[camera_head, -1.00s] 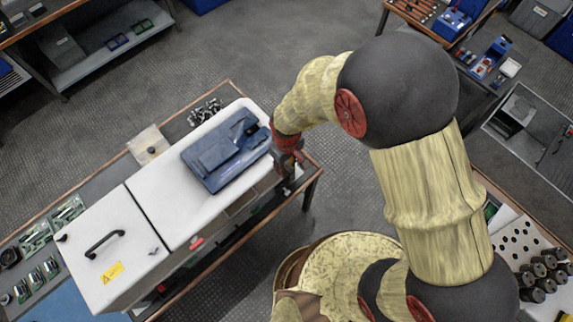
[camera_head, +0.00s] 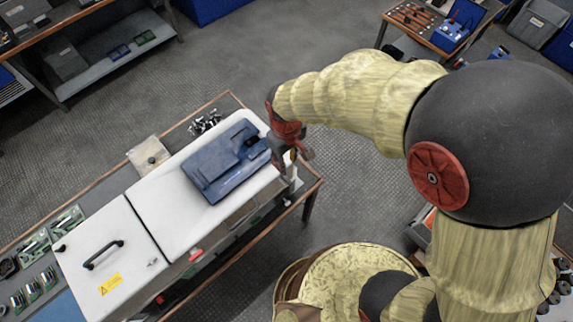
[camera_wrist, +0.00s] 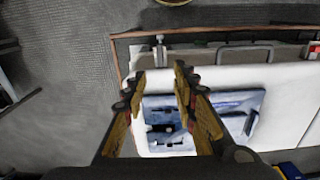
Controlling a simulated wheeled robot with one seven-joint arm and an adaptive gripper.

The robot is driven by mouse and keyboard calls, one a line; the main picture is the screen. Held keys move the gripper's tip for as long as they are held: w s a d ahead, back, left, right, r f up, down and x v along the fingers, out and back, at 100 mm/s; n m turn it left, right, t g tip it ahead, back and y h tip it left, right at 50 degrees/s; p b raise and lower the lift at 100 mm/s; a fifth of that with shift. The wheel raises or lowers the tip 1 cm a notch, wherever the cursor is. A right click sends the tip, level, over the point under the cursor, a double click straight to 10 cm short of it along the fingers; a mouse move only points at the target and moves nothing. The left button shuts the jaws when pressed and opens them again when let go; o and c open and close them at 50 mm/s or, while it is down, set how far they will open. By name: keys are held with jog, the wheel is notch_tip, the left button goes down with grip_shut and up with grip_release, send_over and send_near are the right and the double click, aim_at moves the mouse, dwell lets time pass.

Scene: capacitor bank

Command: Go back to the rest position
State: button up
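My gripper (camera_head: 293,150) is at the right end of the white cabinet, close to the blue device (camera_head: 226,160) in the head view. In the wrist view its two fingers (camera_wrist: 160,74) stand apart with nothing held between the tips. The blue device lies on the white cabinet top (camera_head: 185,228). It also shows in the wrist view (camera_wrist: 222,104), partly behind the fingers. The fingers appear to be above the device, but I cannot tell the exact height.
The white cabinet door (camera_head: 107,250) with a black handle is at lower left. Green boards (camera_head: 66,222) lie on the bench beside it. A tool table (camera_head: 424,22) stands at upper right. The grey floor (camera_head: 290,50) behind the bench is clear.

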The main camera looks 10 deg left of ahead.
jog(key=shift+r, duration=0.15)
dwell(0.5)
jog(key=s+d+r+m+t+b, duration=0.1)
jog(key=s+d+m+t+b, duration=0.1)
jog(key=d+b, duration=0.5)
jog(key=s+d+r+m+t+b, duration=0.1)
jog(key=s+d+r+m+b, duration=0.1)
jog(key=d+b, duration=0.4)
jog(key=s+d+r+m+t+b, duration=0.1)
jog(key=s+d+m+t+b, duration=0.1)
jog(key=s+d+m+b, duration=0.2)
jog(key=d+m+b, duration=0.1)
jog(key=d+b, duration=0.2)
jog(key=d, duration=0.4)
jog(key=shift+s+r+m+t+b, duration=0.2)
jog(key=shift+s+m+t+b, duration=0.05)
jog(key=shift+m+t+b, duration=0.05)
